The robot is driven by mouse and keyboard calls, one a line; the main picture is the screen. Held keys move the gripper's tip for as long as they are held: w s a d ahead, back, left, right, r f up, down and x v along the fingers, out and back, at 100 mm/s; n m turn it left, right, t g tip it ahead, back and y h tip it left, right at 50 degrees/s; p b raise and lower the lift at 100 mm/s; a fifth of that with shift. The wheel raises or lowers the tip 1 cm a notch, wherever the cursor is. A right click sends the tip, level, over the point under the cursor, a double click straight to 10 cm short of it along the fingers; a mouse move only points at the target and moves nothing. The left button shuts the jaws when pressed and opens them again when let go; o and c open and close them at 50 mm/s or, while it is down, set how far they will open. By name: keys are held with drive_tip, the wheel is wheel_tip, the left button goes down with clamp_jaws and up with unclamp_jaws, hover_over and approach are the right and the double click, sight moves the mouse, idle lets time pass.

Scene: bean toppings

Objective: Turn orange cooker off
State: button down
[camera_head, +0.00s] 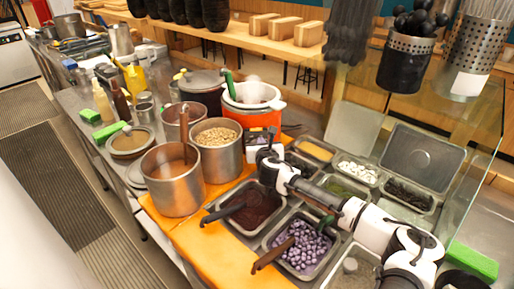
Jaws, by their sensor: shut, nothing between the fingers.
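The orange cooker (265,119) stands upright on the counter, in the upper middle of the head view. It has an orange body and a white rim, its top is open, and a green handle sticks up at its left. A dark panel (258,137) shows low on its front, too small to read. My gripper (262,152) is at the end of my white and black arm, which reaches in from the lower right. It is shut and empty, close in front of the panel. I cannot tell whether it touches the panel.
Metal pots (174,181) with food stand left of the cooker, one full of beans (216,137). A glass pane (473,150) stands at right. Utensil holders (405,62) hang at upper right.

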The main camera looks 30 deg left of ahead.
drive_tip(key=shift+s+a, duration=0.2)
drive_tip(key=shift+s+a+p, duration=0.25)
drive_tip(key=shift+p, duration=0.35)
drive_tip(key=shift+s+a+p, duration=0.25)
drive_tip(key=shift+p, duration=0.05)
drive_tip(key=shift+s+a+f, duration=0.1)
drive_tip(key=shift+a+f, duration=0.05)
drive_tip(key=shift+a, duration=0.05)
drive_tip(key=shift+a+r, duration=0.1)
drive_tip(key=shift+r, duration=0.2)
drive_tip(key=s+d, duration=0.4)
drive_tip(key=shift+s, duration=0.35)
drive_tip(key=shift+r, duration=0.1)
